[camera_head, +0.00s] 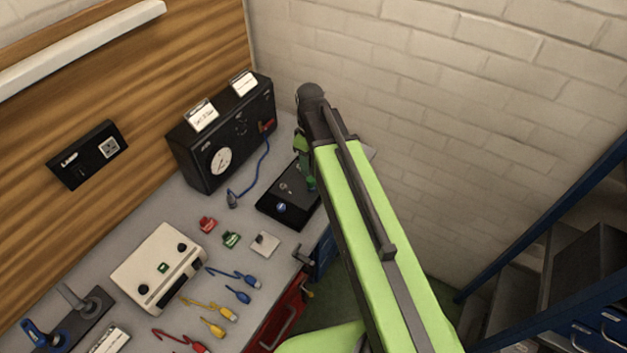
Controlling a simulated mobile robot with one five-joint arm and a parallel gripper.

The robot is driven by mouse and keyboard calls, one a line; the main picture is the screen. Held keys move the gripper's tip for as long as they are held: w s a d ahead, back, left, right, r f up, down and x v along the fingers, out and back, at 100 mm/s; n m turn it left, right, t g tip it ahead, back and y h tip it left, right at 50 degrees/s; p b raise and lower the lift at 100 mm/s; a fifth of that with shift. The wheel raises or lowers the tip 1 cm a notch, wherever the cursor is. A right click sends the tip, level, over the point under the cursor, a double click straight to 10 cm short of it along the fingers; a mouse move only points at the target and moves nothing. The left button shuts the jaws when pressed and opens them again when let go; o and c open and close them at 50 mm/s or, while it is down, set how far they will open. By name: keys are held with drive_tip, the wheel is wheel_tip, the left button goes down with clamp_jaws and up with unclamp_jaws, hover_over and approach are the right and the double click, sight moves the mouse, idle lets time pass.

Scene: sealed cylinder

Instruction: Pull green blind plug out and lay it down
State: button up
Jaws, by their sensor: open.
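My gripper (307,178) hangs down from the end of my arm, over the right part of a flat black unit (274,211). It is open; my arm partly hides it, and its fingertips are hard to make out. A small green piece (231,239) lies on the grey bench to the left of the black unit, apart from my gripper. A small green square (163,267) shows on the white box. I cannot tell whether either is the green blind plug. The part of the black unit below my gripper is hidden.
A large black box (221,133) with a round gauge stands at the back, a blue cable (257,172) running from it. A red piece (207,224), a pale plate (265,243) and coloured cables (210,306) lie on the bench (170,214). A brick wall (440,120) rises behind.

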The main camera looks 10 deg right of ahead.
sight(311, 179)
wheel_tip(311, 179, down, 9)
drive_tip(key=b, duration=0.9)
drive_tip(key=shift+c, duration=0.4)
clamp_jaws()
idle(0.3)
idle(1.0)
drive_tip(key=shift+r, duration=0.15)
drive_tip(key=shift+r+p, duration=2.9)
drive_tip(key=shift+p, duration=0.15)
